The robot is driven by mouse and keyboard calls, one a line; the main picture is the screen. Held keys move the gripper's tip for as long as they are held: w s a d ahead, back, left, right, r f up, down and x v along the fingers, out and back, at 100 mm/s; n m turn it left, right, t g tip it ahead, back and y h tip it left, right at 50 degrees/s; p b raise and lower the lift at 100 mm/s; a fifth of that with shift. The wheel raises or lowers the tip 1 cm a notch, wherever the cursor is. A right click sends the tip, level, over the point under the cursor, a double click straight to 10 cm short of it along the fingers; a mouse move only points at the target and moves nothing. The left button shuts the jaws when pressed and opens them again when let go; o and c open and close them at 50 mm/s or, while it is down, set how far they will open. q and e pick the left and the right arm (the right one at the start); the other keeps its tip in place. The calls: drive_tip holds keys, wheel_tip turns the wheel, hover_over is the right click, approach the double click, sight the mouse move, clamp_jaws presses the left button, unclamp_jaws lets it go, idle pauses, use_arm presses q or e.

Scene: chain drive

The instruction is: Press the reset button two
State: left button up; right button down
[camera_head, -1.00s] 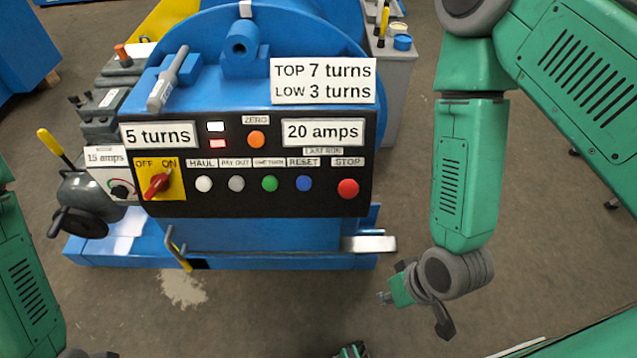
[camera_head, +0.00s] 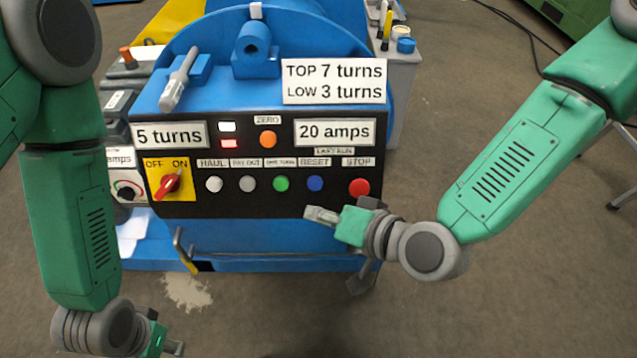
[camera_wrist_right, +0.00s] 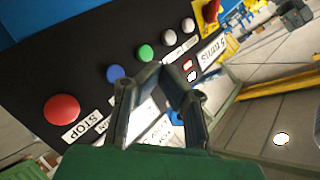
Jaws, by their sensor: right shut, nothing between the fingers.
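The blue button (camera_head: 315,183) sits under the RESET label on the black control panel (camera_head: 230,203), between the green button (camera_head: 281,184) and the red STOP button (camera_head: 359,187). My right gripper (camera_head: 318,214) is below and slightly right of the blue button in the head view. It is shut and empty. In the right wrist view the blue button (camera_wrist_right: 115,73) shows just left of the fingertips (camera_wrist_right: 161,72); contact is not visible. Only one RESET label is readable. My left gripper (camera_head: 172,348) is low at the left, partly cut off, away from the panel.
White (camera_head: 214,184) and grey (camera_head: 247,184) buttons and a red OFF/ON switch (camera_head: 168,184) share the panel. An orange ZERO button (camera_head: 268,139) is above. A lever with a yellow grip (camera_head: 188,258) stands below.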

sight(316, 191)
drive_tip(key=shift+a, duration=0.1)
drive_tip(key=shift+w+f+b, duration=0.65)
drive_tip(key=shift+w+b, duration=0.1)
drive_tip(key=shift+w, duration=0.55)
drive_tip(key=shift+w+f+b, duration=0.7)
drive_tip(key=shift+w+b, duration=0.05)
drive_tip(key=shift+w, duration=0.6)
drive_tip(key=shift+w+f+b, duration=0.65)
drive_tip(key=shift+w+b, duration=0.1)
drive_tip(key=shift+w, duration=0.55)
drive_tip(key=shift+w+f, duration=0.15)
drive_tip(key=shift+w, duration=0.2)
drive_tip(key=shift+w+f+b, duration=0.2)
drive_tip(key=shift+w+b, duration=0.15)
drive_tip(key=shift+w, duration=0.1)
drive_tip(key=shift+s+r, duration=0.1)
drive_tip(key=shift+s+r+p, duration=0.3)
drive_tip(key=shift+s+p, duration=0.35)
drive_tip(key=shift+s, duration=0.1)
